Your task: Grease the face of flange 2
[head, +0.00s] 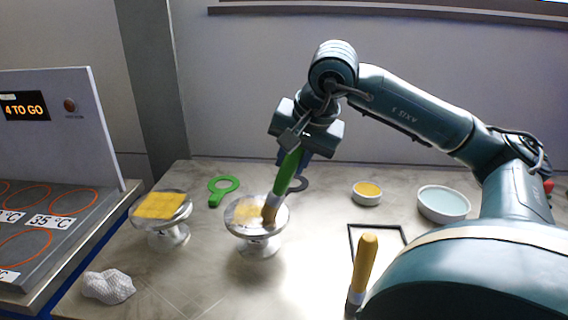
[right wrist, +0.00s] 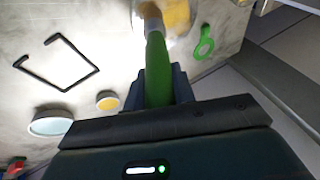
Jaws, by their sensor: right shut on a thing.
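My right gripper (head: 294,154) is shut on the green handle of a brush (head: 287,174), tilted with its bristles down. The brush also shows in the right wrist view (right wrist: 157,62). The bristles touch or hover just over the face of the middle flanged vessel (head: 258,238); I cannot tell which. That face carries a yellow smear on part of its left side and is bare metal elsewhere. The left flanged vessel (head: 168,236) has a yellow square covering much of its top. I see no number on either vessel. My left gripper is not in view.
A yellow-filled bowl (head: 367,193) and a pale blue bowl (head: 443,203) stand to the right. A green ring tool (head: 223,188) and white crumpled cloth (head: 108,286) lie left.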

